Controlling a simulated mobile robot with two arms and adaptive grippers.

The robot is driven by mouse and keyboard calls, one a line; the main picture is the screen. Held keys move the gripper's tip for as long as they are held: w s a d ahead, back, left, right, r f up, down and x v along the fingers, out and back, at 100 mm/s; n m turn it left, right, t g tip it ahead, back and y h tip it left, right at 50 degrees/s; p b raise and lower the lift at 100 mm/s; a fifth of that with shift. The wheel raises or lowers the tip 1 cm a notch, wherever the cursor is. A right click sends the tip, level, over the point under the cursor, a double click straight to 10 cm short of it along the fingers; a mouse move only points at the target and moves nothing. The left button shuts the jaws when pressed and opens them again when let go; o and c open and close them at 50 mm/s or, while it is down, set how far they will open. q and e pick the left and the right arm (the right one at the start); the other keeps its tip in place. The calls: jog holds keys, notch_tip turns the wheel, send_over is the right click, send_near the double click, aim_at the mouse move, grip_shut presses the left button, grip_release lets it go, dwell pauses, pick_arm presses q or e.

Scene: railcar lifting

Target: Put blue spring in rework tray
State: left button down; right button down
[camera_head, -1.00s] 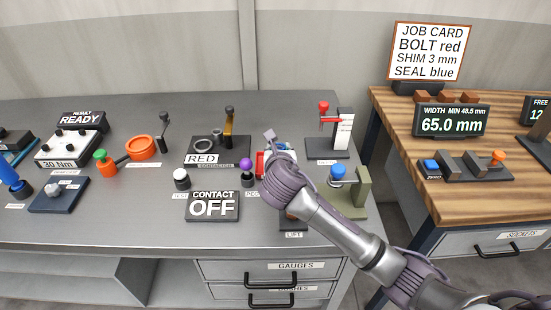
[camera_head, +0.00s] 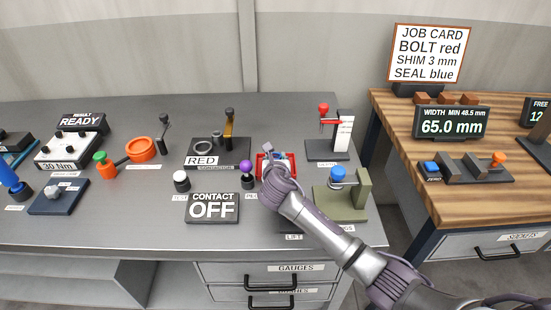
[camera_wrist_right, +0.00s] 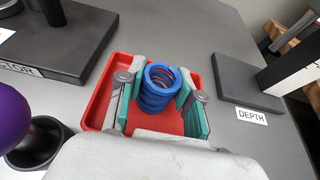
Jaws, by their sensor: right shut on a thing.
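The blue spring (camera_wrist_right: 158,88) stands upright between the fingers of my right gripper (camera_wrist_right: 160,95) in the right wrist view. The gripper is shut on it. The red rework tray (camera_wrist_right: 92,121) lies directly below the spring and fingers. Whether the spring touches the tray floor cannot be told. In the head view my right gripper (camera_head: 278,158) is over the red tray (camera_head: 262,172), and the arm hides part of the tray. The spring is barely visible there. My left gripper is not in view.
A purple knob (camera_head: 247,168) stands just left of the tray. The depth gauge stand (camera_head: 328,148) is behind it to the right, and a green press (camera_head: 345,195) with a blue knob is to the right. The contactor base (camera_head: 218,152) is at back left.

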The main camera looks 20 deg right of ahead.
jog(key=c, duration=0.8)
grip_release()
jog(key=shift+f, duration=0.1)
jog(key=shift+o, duration=0.2)
jog(key=shift+s+a+r, duration=0.1)
jog(key=shift+s+r, duration=0.15)
jog(key=v, duration=1.1)
jog(key=shift+s+a, duration=0.1)
jog(key=shift+s, duration=0.15)
